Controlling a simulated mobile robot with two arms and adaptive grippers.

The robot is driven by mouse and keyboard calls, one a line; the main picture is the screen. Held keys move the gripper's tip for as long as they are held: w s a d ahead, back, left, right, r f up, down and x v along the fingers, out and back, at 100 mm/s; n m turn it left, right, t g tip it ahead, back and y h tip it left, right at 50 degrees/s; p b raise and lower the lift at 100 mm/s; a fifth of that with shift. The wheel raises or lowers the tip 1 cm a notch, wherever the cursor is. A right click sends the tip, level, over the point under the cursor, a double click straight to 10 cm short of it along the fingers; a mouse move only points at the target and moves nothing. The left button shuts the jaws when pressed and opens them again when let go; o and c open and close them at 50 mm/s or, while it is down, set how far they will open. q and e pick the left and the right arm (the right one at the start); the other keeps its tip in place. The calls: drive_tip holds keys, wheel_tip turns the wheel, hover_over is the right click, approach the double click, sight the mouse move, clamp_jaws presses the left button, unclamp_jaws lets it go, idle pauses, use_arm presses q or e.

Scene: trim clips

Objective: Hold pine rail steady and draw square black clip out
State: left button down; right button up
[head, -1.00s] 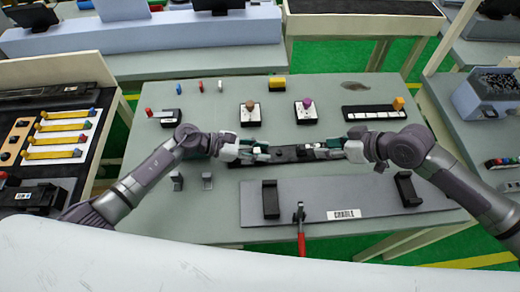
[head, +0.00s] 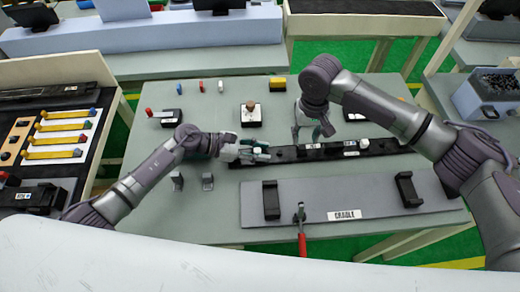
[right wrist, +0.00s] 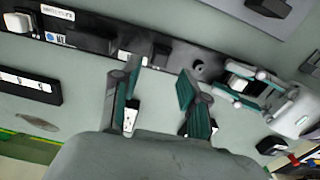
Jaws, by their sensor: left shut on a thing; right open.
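The rail (head: 378,148) looks black, not pine-coloured, and lies across the middle of the table; it also shows in the right wrist view (right wrist: 92,38). A small square black clip (right wrist: 161,56) seems to sit on it between a white label and a round knob. My left gripper (head: 264,154) is shut on the left part of the rail; in the right wrist view (right wrist: 245,84) its fingers partly hide that part. My right gripper (head: 311,131) is open and empty above the rail; its fingertips (right wrist: 150,88) are apart near the clip.
A white block (head: 350,145) stands on the rail. A grey cradle plate (head: 340,212) with two black uprights and a red-handled clamp (head: 301,232) lies in front. A box with a brown knob (head: 251,112) stands behind. My right arm hides part of the back right.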

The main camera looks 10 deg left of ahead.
sight(303, 147)
drive_tip(key=shift+f, duration=2.5)
clamp_jaws()
